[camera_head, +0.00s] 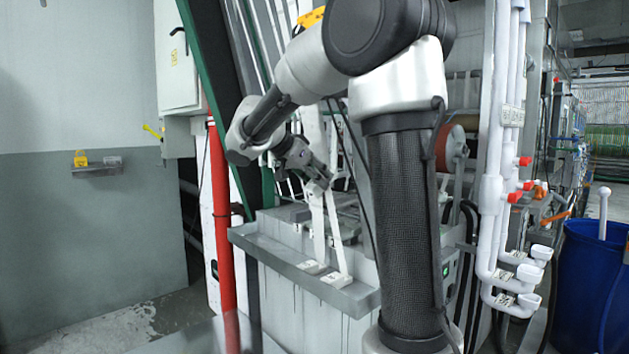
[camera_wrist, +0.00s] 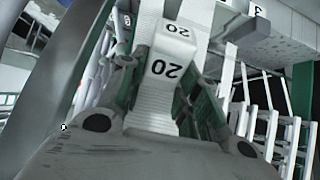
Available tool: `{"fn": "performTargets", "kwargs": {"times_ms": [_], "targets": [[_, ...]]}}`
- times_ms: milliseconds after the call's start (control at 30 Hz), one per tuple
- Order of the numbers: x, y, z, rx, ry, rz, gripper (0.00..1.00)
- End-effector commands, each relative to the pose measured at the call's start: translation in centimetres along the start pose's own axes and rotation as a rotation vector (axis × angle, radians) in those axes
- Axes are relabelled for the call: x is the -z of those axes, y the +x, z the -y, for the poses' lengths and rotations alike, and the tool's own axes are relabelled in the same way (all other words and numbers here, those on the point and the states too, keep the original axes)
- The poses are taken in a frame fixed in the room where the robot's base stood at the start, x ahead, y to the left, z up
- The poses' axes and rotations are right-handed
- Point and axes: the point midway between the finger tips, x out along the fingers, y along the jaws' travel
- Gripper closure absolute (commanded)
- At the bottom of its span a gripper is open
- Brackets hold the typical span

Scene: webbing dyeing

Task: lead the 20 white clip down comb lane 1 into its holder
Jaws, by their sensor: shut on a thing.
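The white clip (camera_wrist: 165,68) marked "20" is large in the middle of the wrist view, with its number upside down. My gripper (camera_wrist: 172,135) is shut on it from below. A pale ribbed webbing (camera_wrist: 152,110) runs by the clip. In the head view my gripper (camera_head: 322,180) is above the grey machine, by hanging white webbing strips (camera_head: 318,225). The clip is too small to make out there. I cannot tell which slot is comb lane 1, and I cannot identify the clip's holder.
Two white blocks (camera_head: 336,280) sit on the grey ledge (camera_head: 270,255) below the strips. White upright bars (camera_wrist: 280,120) and green frames stand close to the right in the wrist view. A red pipe (camera_head: 222,240) is left of the machine; white pipes (camera_head: 490,200) are right.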

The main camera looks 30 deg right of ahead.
Motion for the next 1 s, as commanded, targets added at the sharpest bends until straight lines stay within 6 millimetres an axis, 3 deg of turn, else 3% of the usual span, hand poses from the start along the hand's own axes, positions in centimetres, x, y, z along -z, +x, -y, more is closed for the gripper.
{"fn": "performTargets", "kwargs": {"times_ms": [667, 1000], "targets": [[6.5, 0.8, 0.0, -0.001, 0.003, 0.002, 0.92], [8.5, 3.4, -0.1, -0.002, 0.002, 0.002, 0.92]]}}
